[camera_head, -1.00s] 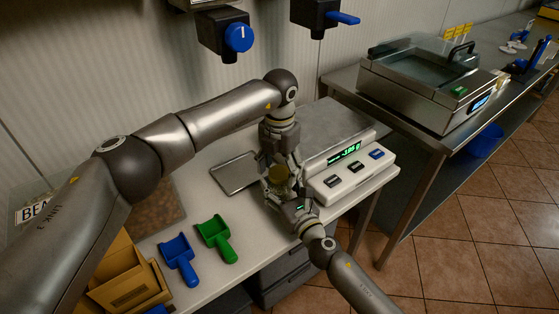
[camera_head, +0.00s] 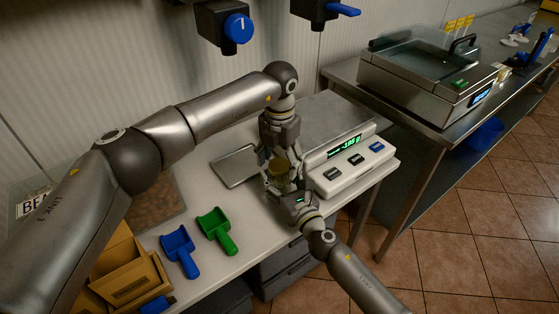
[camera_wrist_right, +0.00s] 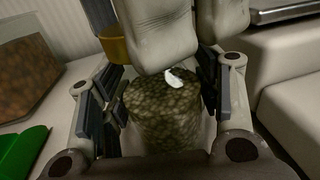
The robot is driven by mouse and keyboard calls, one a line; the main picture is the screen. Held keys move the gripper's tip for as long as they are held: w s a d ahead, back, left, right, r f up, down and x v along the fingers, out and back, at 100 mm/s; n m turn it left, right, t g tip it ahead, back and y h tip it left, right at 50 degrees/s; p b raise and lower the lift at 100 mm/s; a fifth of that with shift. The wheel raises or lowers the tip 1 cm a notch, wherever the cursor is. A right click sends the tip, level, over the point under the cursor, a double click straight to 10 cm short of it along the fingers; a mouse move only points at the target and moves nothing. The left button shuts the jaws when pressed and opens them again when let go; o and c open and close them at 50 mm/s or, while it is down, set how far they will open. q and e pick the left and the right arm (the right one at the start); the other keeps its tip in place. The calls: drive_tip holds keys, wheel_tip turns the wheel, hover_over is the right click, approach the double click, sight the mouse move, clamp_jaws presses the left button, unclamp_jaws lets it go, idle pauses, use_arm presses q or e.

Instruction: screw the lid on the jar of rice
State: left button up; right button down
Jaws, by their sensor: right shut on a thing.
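The jar of rice (camera_wrist_right: 163,118) is in the right wrist view, filled with brownish grains and standing between the fingers of my right gripper (camera_head: 284,190), which is shut on it. A gold-coloured lid (camera_wrist_right: 115,46) shows at the upper left of that view, beside and partly behind the pale fingers of my left gripper (camera_head: 281,164). Those fingers are directly above the jar and hide its mouth. In the head view my left gripper points down over my right one. I cannot tell whether the left fingers grip the lid, or whether it touches the jar.
A scale (camera_head: 349,164) with a green display stands just right of the grippers. A metal tray (camera_head: 234,167) lies to the left. A green scoop (camera_head: 215,229) and a blue scoop (camera_head: 180,250) lie at the front. Cardboard boxes (camera_head: 126,276) stand at the lower left.

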use_arm(q)
wheel_tip(320, 180, up, 12)
idle(0.7)
use_arm(e)
drive_tip(key=shift+c, duration=1.9)
unclamp_jaws()
drive_tip(key=v, duration=1.2)
use_arm(q)
drive_tip(key=shift+f, duration=0.1)
use_arm(e)
drive_tip(key=shift+s+f, duration=0.1)
